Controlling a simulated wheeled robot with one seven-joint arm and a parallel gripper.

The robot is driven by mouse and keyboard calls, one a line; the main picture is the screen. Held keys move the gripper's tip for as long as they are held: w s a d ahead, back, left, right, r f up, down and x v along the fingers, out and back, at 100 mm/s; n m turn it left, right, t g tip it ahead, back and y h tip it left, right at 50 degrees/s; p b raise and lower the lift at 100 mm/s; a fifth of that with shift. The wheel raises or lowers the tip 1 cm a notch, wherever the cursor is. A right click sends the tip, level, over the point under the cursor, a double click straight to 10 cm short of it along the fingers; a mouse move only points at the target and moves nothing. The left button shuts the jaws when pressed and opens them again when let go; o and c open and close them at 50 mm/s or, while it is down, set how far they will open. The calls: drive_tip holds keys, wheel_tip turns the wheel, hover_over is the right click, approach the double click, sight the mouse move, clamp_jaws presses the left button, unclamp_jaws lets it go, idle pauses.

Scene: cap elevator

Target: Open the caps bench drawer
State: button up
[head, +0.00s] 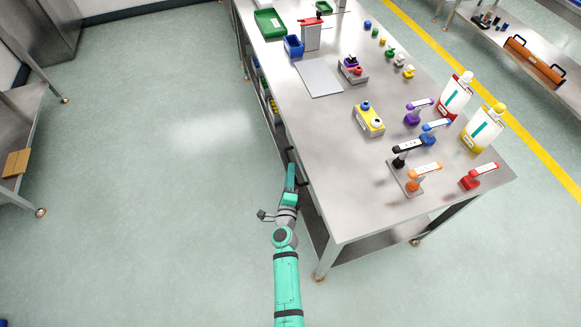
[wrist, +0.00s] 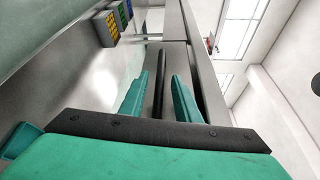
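The caps bench (head: 335,200) is a long metal table, with its drawer side on the left in the head view. A dark bar handle (wrist: 160,80) on that side runs between my two teal fingers in the wrist view. My gripper (wrist: 161,92) is open around the handle, with a narrow gap visible on each side of the bar. In the head view my gripper (head: 291,172) is beside the bench's left edge, below the top. The drawer front is mostly hidden by the bench top and my gripper, and I cannot tell if it stands slightly out.
Bins with coloured contents (wrist: 112,22) sit lower on the bench's side. Coloured levers, two pouches (head: 482,128), a yellow block (head: 369,120) and a green tray (head: 269,24) stand on top. The floor (head: 170,200) left of the bench is clear.

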drive_tip(key=shift+w+d+f, duration=0.1)
drive_tip(key=shift+w+f, duration=0.05)
drive_tip(key=shift+w, duration=1.55)
drive_tip(key=shift+c, duration=0.2)
clamp_jaws()
